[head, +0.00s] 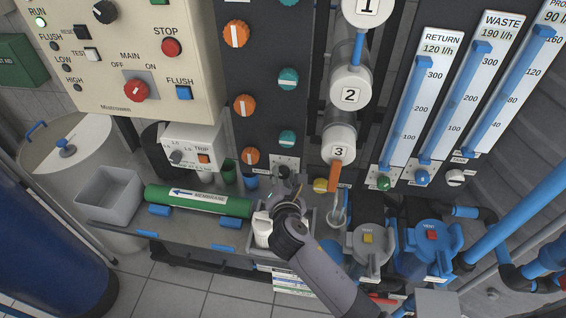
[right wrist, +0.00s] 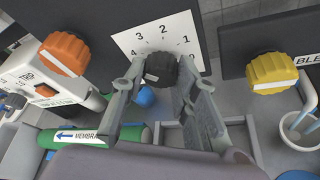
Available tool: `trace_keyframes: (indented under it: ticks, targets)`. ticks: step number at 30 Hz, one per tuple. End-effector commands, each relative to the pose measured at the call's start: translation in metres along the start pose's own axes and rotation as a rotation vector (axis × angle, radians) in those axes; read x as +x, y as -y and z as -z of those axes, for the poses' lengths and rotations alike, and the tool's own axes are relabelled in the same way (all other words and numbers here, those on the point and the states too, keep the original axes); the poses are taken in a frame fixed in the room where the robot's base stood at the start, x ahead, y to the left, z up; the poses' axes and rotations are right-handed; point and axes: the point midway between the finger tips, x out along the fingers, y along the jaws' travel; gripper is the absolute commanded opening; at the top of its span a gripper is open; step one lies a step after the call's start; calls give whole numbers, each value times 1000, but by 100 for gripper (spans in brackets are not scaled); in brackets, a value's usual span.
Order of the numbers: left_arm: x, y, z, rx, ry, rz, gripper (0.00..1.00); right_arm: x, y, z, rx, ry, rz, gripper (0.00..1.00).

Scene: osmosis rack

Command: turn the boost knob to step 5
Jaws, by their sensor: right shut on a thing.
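The boost knob (right wrist: 162,70) is a dark round knob on a white scale plate (right wrist: 185,28) with the digits 0 to 4 showing; the rest of the scale is hidden. My right gripper (right wrist: 158,82) has its grey fingers on either side of the knob and is shut on it. I cannot tell which step the knob points to. In the head view my right gripper (head: 286,184) is at the foot of the dark panel, in front of the white plate (head: 284,162), and hides the knob there. My left gripper is not in view.
An orange knob (right wrist: 62,54) is left of the fingers and a yellow knob (right wrist: 271,73) right. The green membrane tube (head: 200,200) lies on the shelf, with a grey bin (head: 110,192) further left.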

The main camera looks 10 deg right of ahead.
Motion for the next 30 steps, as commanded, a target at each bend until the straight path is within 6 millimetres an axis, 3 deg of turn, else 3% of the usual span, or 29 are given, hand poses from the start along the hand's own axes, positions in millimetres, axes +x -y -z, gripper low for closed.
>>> trace_keyframes:
  ticks: [1, 12, 21, 30]
  targets:
    - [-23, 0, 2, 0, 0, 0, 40, -3, -6, -8, -45, -2, 20, 0]
    - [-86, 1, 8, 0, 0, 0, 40, -2, -6, -6, -369, -1, 155, 0]
    - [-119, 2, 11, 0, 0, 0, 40, -1, -6, -3, -631, 0, 263, 0]
    - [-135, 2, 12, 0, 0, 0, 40, 1, -6, 0, -874, 0, 363, 0]
